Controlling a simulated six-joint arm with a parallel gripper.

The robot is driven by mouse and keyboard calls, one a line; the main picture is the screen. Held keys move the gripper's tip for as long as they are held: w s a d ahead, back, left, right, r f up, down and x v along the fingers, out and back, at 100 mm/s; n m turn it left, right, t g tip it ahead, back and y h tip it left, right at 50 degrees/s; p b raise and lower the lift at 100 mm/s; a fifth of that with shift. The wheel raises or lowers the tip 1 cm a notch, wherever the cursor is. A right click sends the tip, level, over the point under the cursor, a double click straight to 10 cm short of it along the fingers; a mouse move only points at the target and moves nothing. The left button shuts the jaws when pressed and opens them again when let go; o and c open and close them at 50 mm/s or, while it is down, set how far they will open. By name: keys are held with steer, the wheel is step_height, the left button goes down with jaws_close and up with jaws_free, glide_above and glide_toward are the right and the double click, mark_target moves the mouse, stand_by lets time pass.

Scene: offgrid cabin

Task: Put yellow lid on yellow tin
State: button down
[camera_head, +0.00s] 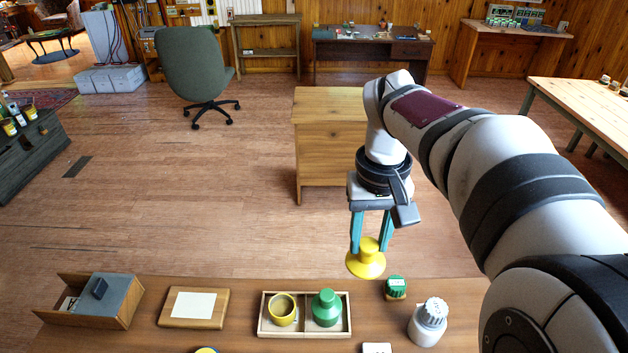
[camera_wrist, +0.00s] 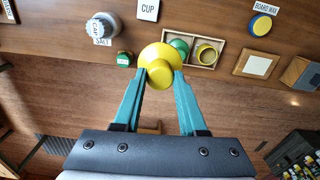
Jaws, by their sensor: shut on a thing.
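My gripper (camera_head: 369,246) is shut on the yellow lid (camera_head: 366,264) by its raised knob, with the wide rim facing down. The lid hangs in the air, apart from the tin. In the wrist view the lid (camera_wrist: 152,54) sits between the teal fingertips (camera_wrist: 160,73). The yellow tin (camera_head: 283,313) stands open-topped in the left compartment of a wooden tray (camera_head: 301,334). In the head view it is left of and nearer than the lid. It also shows in the wrist view (camera_wrist: 213,56).
A green lidded tin (camera_head: 326,311) fills the tray's right compartment. A small green-topped jar (camera_head: 396,289) and a white capped jar (camera_head: 427,325) stand to the right. A wooden board (camera_head: 194,322) and a wooden box (camera_head: 96,305) lie left.

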steer(key=w+a+f+n, duration=0.1)
steer(key=a+f+n, duration=0.1)
steer(key=a, duration=0.6)
steer(key=w+a+f+n, duration=0.1)
steer(key=a+f+n, duration=0.2)
steer(key=a, duration=0.4)
steer(key=shift+w+a+f, duration=0.35)
steer(key=shift+f, duration=0.15)
steer(key=shift+f, duration=0.1)
step_height(320, 180, down, 12)
steer(key=shift+f, duration=0.9)
stand_by(1.8)
jaws_free()
stand_by(0.4)
